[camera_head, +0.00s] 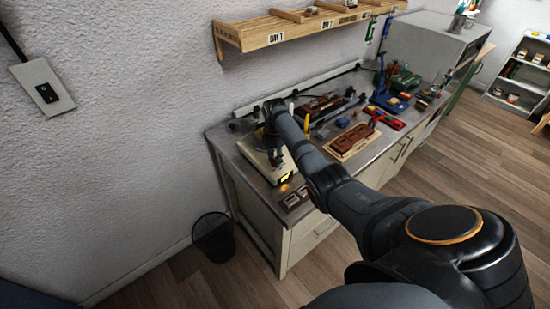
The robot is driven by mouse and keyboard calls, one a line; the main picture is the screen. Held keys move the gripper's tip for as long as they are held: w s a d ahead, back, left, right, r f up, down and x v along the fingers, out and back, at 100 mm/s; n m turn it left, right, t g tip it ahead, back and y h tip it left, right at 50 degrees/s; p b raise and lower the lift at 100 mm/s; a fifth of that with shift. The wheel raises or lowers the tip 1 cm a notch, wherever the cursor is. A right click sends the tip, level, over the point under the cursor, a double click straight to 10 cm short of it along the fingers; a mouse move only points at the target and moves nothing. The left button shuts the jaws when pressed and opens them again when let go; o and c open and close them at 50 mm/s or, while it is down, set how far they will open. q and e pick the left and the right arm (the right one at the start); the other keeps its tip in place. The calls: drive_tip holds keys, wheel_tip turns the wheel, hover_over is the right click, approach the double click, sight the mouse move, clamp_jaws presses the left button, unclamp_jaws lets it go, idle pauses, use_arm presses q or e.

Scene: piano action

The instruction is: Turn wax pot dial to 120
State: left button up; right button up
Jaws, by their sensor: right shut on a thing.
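The wax pot (258,157) is a cream, low, box-shaped unit at the left end of the workbench. A small lit amber display (286,178) shows at its front corner; its figures are too small to read. My right arm reaches across from the lower right, and my right gripper (275,157) points down at the wax pot. It is shut on a small part there, which appears to be the dial. The dial itself is hidden by the gripper, so its setting cannot be read. My left gripper is out of view.
The workbench (247,192) holds a wooden tray (350,141) with brown parts, a red tray (386,118) and blue and green tools to the right. A wooden shelf (290,30) hangs above. A black bin (213,237) stands on the floor at left.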

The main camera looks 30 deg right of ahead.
clamp_jaws()
drive_tip(key=shift+r, duration=0.1)
